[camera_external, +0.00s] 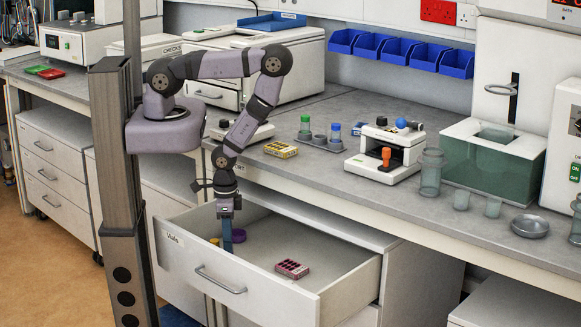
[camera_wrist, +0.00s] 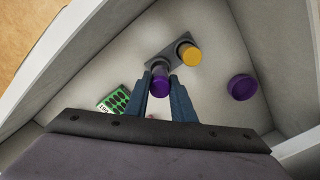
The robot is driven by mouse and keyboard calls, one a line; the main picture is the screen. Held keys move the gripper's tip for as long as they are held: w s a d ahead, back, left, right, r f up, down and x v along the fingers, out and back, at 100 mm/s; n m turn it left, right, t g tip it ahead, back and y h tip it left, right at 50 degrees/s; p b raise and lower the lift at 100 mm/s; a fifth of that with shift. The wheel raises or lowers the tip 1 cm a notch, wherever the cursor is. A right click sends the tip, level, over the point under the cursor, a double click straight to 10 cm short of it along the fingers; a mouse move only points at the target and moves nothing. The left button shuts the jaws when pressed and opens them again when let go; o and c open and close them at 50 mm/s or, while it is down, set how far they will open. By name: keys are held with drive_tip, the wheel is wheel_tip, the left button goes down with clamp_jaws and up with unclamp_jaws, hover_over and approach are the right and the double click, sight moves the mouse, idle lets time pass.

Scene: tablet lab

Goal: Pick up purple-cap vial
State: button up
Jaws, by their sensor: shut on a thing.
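My gripper (camera_external: 227,245) reaches down into the open drawer, with its blue fingers pointing down. In the wrist view, my gripper (camera_wrist: 160,88) is shut on the purple-cap vial (camera_wrist: 160,80), one finger on each side of it. The vial is at the near end of a small grey holder (camera_wrist: 160,58). A yellow-cap vial (camera_wrist: 188,53) stands at the holder's other side; its yellow cap (camera_external: 214,241) also shows in the external view. I cannot tell whether the purple-cap vial is clear of the holder. Its lower part is hidden.
A loose purple round piece (camera_wrist: 242,87) lies on the drawer floor to the right. A green box with dark holes (camera_wrist: 117,101) lies to the left. A pink box (camera_external: 291,268) lies in the drawer (camera_external: 262,285). The drawer walls surround my gripper; the counter edge is behind.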

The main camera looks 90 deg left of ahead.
wheel_tip(320, 180, up, 5)
drive_tip(key=shift+r+p, duration=0.1)
drive_tip(key=shift+p, duration=0.25)
drive_tip(key=shift+r+p, duration=0.75)
drive_tip(key=shift+p, duration=0.1)
drive_tip(key=shift+w, duration=0.1)
